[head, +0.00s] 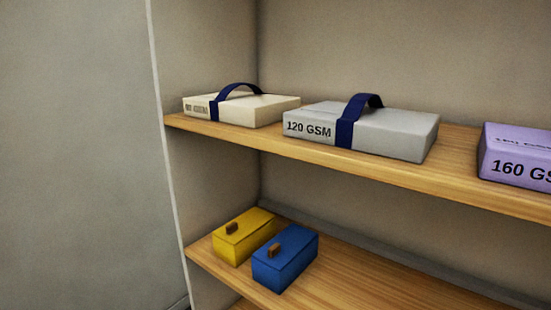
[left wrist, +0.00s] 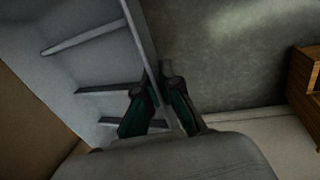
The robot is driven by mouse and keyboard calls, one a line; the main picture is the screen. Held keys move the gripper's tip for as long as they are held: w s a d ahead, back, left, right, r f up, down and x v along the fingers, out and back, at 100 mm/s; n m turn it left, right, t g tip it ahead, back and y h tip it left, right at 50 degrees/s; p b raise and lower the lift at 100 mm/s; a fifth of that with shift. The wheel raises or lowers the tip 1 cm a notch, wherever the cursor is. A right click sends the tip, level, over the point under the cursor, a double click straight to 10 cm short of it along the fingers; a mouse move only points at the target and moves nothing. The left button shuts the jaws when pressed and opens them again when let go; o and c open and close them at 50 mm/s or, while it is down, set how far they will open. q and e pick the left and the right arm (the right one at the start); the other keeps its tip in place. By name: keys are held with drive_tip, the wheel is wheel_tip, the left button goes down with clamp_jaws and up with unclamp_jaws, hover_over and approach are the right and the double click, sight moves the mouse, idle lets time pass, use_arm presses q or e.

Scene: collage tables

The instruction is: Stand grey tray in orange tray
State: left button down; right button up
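Neither the grey tray nor the orange tray is in view. My left gripper (left wrist: 158,78) shows in the left wrist view, with its two dark and green fingers pointing up the picture. A narrow gap shows between the fingers, with background behind it and nothing held. My right gripper is in neither view.
In the head view, a wooden upper shelf (head: 330,155) holds a cream pack (head: 262,108), a grey 120 GSM pack (head: 400,134) and a purple pack (head: 510,150). A lower shelf (head: 350,285) holds a yellow box (head: 240,240) and a blue box (head: 290,262). A wooden cabinet (left wrist: 303,80) stands right in the wrist view.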

use_arm(q)
drive_tip(key=w+d+r+m+g+p, duration=0.1)
drive_tip(key=r+m, duration=0.3)
drive_tip(key=r, duration=0.8)
drive_tip(key=d+r+m+g+p, duration=0.1)
drive_tip(key=d+r+m, duration=0.3)
drive_tip(key=r, duration=0.9)
drive_tip(key=shift+w+d+r+h+p, duration=0.3)
drive_tip(key=shift+w+h+p, duration=0.1)
drive_tip(key=shift+p, duration=0.4)
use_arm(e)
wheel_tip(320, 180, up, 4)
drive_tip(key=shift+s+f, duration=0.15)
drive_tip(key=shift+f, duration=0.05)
